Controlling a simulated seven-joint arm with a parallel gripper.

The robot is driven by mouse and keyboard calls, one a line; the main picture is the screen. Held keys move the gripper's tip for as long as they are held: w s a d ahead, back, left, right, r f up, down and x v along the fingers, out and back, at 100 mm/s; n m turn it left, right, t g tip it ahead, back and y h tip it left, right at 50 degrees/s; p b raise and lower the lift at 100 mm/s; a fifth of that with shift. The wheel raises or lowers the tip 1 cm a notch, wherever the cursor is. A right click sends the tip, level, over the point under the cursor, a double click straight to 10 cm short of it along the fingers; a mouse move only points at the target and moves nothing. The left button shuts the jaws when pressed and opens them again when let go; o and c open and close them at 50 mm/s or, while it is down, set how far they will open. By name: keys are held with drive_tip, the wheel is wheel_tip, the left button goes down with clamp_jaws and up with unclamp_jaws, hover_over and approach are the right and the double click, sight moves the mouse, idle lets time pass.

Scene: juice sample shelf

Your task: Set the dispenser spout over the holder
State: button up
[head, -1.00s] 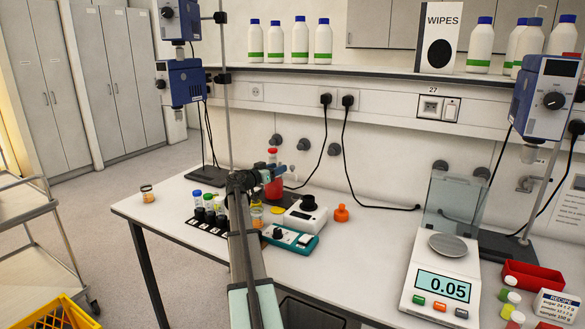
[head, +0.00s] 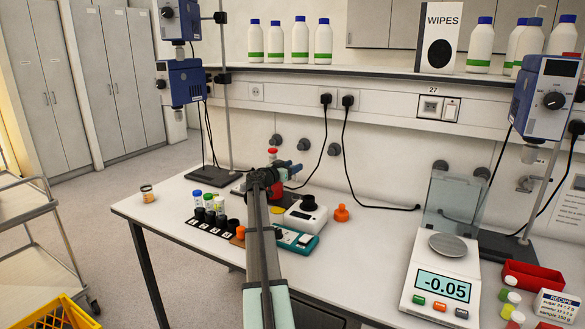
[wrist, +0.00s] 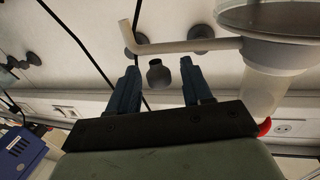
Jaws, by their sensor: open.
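The dispenser (head: 272,152) stands behind my gripper, its red top showing and its red body mostly hidden by the arm. In the wrist view, its pale bent spout (wrist: 185,46) runs left from the dispenser body (wrist: 275,55) across the space beyond the fingertips. My gripper (head: 289,168) is open. In the wrist view its two blue fingers (wrist: 160,80) are apart with nothing held between them; a dark grey knob shape shows beyond the gap. The black holder row (head: 212,222) with several vials stands left of the arm. I cannot tell which holder is meant.
A teal device (head: 300,241) and a white device (head: 306,215) stand right of the arm. An orange piece (head: 240,232) lies by the row. An orange stopper (head: 341,213) and a balance (head: 440,275) are further right. Bench between them is clear.

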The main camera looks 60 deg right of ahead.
drive_tip(key=shift+d, duration=0.2)
drive_tip(key=shift+c, duration=0.3)
clamp_jaws()
